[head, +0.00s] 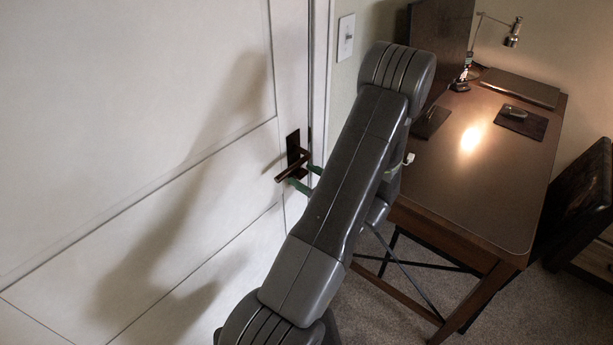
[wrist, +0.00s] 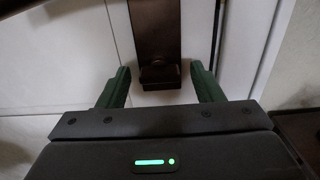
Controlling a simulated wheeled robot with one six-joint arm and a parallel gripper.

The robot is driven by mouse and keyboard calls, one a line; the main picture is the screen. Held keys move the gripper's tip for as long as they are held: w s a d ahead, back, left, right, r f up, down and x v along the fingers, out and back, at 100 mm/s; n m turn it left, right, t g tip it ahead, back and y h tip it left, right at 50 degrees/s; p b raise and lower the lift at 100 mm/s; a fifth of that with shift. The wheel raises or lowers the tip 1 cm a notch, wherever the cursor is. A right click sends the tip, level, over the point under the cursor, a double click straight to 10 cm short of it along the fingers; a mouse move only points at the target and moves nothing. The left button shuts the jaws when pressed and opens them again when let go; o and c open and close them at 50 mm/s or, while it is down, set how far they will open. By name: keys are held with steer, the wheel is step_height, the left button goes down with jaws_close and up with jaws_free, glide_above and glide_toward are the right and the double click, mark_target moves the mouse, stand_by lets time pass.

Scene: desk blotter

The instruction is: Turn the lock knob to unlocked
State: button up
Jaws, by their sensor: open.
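The lock knob (wrist: 160,75) is a small dark brown piece at the lower end of the dark handle plate (wrist: 155,30) in the wrist view. My gripper (wrist: 160,68) is open, with one green finger on each side of the knob and a visible gap on both sides. In the head view my gripper (head: 306,178) is at the door, just below the lever handle (head: 292,164). The knob cannot be made out clearly in the head view. Which way the knob is turned is hard to tell.
The lever sticks out to the left above my gripper. The white door (head: 130,120) fills the left side. A wall switch (head: 346,38) is beside the frame.

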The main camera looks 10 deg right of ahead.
steer(key=shift+c, duration=0.2)
steer(key=c, duration=1)
steer(key=shift+o, duration=0.2)
steer(key=shift+f+n+b, duration=0.15)
steer(key=shift+n+b, duration=0.15)
steer(key=shift+b, duration=0.35)
steer(key=n+b, duration=1.7)
steer(key=b, duration=0.8)
steer(key=shift+b, duration=0.35)
steer(key=shift+n, duration=0.3)
